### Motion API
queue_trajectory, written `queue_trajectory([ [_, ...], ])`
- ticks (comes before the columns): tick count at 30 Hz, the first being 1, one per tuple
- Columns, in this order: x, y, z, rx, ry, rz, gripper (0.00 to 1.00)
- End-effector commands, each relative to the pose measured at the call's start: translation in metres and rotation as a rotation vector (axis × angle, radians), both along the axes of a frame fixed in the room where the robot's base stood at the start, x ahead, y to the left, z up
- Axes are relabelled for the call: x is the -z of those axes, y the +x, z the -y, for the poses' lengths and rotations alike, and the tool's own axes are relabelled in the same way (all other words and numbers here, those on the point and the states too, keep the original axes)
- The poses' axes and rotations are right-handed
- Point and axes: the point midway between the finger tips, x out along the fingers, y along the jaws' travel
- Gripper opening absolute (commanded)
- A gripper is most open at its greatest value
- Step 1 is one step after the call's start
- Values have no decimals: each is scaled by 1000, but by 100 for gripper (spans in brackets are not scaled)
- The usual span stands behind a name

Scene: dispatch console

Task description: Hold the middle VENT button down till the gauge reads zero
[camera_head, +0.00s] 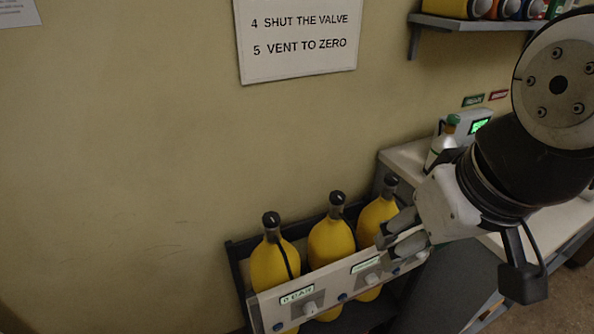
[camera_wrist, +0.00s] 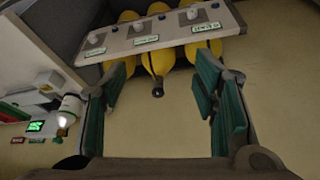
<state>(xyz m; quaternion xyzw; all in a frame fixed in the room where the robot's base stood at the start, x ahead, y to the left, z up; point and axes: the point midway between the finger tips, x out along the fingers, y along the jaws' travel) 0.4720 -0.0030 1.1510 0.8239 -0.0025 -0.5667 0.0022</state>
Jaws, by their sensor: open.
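A pale panel (camera_head: 325,288) runs across the front of a rack of three yellow bottles, with several white knobs, labels and small blue buttons. The middle blue button (camera_head: 342,296) sits between two knobs; no VENT lettering can be read. The panel (camera_wrist: 120,42) appears upside down in the wrist view, ahead of my fingers. My gripper (camera_head: 394,234) is open and empty near the panel's right end, partly covering it. In the wrist view my gripper (camera_wrist: 160,82) has its green-padded fingers apart. A small green-lit display (camera_head: 480,125) stands on the right; its reading is too small to tell.
The middle yellow bottle (camera_head: 331,243) stands upright behind the panel. A white-and-green bottle (camera_head: 441,143) stands on the bench (camera_head: 410,158) at right. A shelf (camera_head: 470,24) is above. A wall sign (camera_head: 298,38) reads "4 SHUT THE VALVE, 5 VENT TO ZERO". Left of the rack is bare wall.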

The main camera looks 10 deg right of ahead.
Motion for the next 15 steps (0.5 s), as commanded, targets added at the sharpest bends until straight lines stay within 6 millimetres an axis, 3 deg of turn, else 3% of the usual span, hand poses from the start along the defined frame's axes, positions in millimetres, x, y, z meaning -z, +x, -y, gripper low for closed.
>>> queue_trajectory([
  [5, 0, 0, 0, 0, 0, 0, 54],
  [12, 0, 0, 0, 0, 0, 0, 2],
  [15, 0, 0, 0, 0, 0, 0, 0],
])
